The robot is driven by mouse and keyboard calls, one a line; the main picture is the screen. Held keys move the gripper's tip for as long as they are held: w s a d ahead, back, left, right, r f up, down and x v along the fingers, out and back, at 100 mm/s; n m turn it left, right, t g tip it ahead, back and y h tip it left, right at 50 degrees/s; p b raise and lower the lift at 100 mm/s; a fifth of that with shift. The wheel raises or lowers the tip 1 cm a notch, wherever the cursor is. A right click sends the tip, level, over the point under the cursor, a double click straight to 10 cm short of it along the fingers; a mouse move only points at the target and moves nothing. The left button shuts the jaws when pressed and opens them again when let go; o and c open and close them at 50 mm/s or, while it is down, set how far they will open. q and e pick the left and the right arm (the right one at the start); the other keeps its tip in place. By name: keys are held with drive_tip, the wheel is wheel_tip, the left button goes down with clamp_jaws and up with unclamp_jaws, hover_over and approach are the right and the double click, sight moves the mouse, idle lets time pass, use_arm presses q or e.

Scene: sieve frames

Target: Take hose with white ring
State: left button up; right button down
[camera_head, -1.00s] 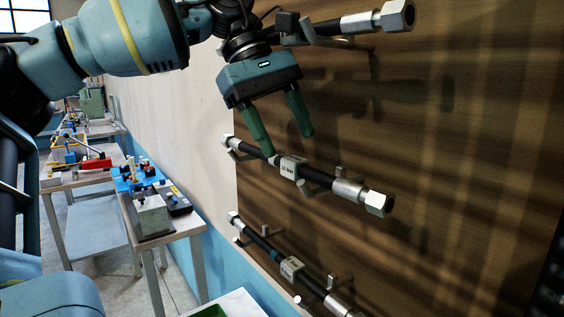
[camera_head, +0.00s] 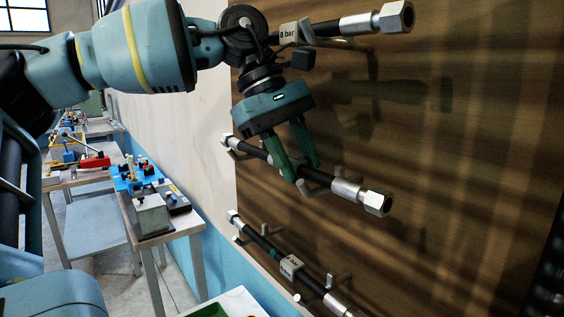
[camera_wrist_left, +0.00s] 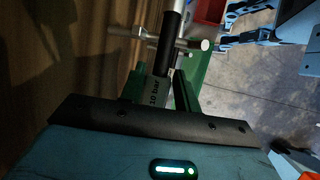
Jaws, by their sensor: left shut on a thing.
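Three black hoses with silver end fittings lie in hooks on a brown board. My left gripper (camera_head: 301,170) is shut on the middle hose (camera_head: 319,178), its green fingers around the labelled middle part. The wrist view shows this hose (camera_wrist_left: 172,32) rising from between the fingers, with a pale "10 bar" label (camera_wrist_left: 154,90). The hose still lies along its hooks. I cannot make out a white ring on it; the fingers hide part of it. The upper hose (camera_head: 328,28) has an "8 bar" label. The lower hose (camera_head: 310,282) has a pale label and a teal ring.
Metal hooks (camera_head: 342,276) stick out from the board (camera_head: 470,160) beside the hoses. Workbenches with a grey box (camera_head: 152,215) and a blue device (camera_head: 135,178) stand to the left. A white-edged green tray (camera_head: 235,302) is at the bottom.

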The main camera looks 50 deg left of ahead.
use_arm(q)
clamp_jaws()
drive_tip(key=shift+s+r, duration=0.1)
drive_tip(key=shift+s+a+r, duration=0.1)
drive_tip(key=shift+s+r, duration=0.1)
drive_tip(key=shift+r, duration=0.05)
drive_tip(key=s+a+r, duration=0.2)
drive_tip(key=s+r, duration=0.1)
drive_tip(key=s, duration=0.3)
drive_tip(key=s+a+r, duration=0.3)
drive_tip(key=s+r, duration=0.1)
drive_tip(key=s, duration=0.2)
drive_tip(key=shift+s+r, duration=0.2)
drive_tip(key=shift+s, duration=0.05)
